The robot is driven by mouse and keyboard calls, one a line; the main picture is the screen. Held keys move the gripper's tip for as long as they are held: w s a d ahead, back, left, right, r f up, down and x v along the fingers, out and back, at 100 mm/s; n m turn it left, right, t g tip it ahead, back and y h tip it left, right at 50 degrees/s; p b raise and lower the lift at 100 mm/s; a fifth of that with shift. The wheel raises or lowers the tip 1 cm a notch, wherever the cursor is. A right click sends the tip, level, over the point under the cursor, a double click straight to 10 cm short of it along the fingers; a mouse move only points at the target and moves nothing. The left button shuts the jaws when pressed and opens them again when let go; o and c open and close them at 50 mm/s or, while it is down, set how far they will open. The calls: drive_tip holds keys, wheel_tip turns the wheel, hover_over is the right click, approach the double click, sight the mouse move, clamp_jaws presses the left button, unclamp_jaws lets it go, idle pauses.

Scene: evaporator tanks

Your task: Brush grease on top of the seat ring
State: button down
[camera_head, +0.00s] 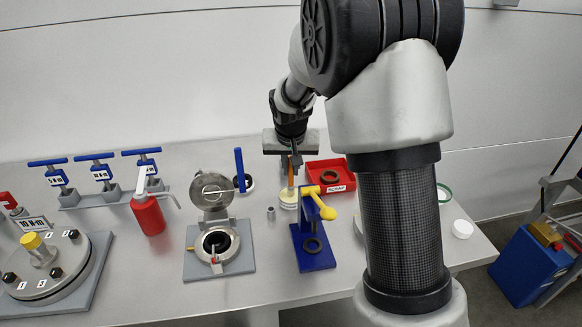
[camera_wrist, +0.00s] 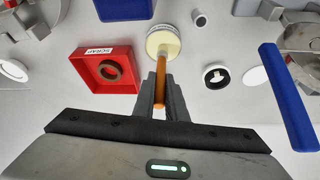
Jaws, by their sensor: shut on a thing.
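My gripper (camera_wrist: 160,92) is shut on the orange handle (camera_wrist: 159,82) of a brush, which also shows in the head view (camera_head: 291,181). The brush points away from the wrist, its head at a pale yellow pot (camera_wrist: 163,42), seen in the head view too (camera_head: 289,199). Whether the bristles touch the pot's contents I cannot tell. A round, dark-rimmed opening (camera_head: 220,243) with a raised, hinged metal lid (camera_head: 212,190) stands left of the gripper. Which ring is the seat ring I cannot tell.
A red scrap tray (camera_wrist: 79,76) holds a brown ring (camera_wrist: 110,69). The blue stand (camera_head: 318,262) with a yellow handle (camera_head: 328,212) rises in front of the pot. A red bottle (camera_head: 148,216) and blue T-handled tools (camera_head: 95,158) stand left. A small metal cylinder (camera_head: 271,212) stands beside the pot.

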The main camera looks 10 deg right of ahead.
drive_tip(key=shift+r+p, duration=2.15)
drive_tip(key=shift+r, duration=1.35)
